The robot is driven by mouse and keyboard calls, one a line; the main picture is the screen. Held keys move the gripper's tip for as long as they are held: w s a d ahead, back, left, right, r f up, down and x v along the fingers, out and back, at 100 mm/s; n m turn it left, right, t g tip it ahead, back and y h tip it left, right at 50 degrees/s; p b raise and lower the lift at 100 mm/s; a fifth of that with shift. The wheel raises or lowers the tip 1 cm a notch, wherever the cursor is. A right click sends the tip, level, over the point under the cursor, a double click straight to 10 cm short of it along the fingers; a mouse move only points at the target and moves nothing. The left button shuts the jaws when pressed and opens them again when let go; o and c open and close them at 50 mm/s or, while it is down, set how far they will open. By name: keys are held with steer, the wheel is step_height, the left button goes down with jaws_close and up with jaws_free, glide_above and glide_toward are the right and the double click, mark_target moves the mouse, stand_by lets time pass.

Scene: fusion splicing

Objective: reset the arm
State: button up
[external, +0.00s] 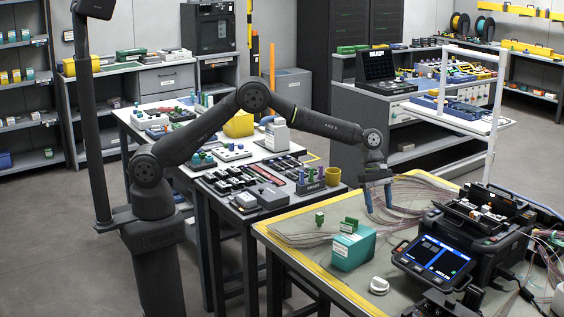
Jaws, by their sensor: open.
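My gripper (378,197) is at the end of my dark arm, pointing down over the left part of the splicing table (312,270). Its two blue-grey fingers are apart and I see nothing between them. Behind and beside the fingers runs a bundle of thin pinkish fibres (415,190); I cannot tell whether the fingertips touch it. The black fusion splicer (470,235) with its lit screen (433,260) stands to the right of my gripper. A teal box (353,249) sits in front of and left of the gripper.
A white round cap (379,285) lies near the teal box. A white upright post (495,120) stands behind the splicer.

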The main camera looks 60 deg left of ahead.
step_height(320, 180, down, 5)
steer(key=shift+s+d+r, duration=0.1)
steer(key=shift+s, duration=0.05)
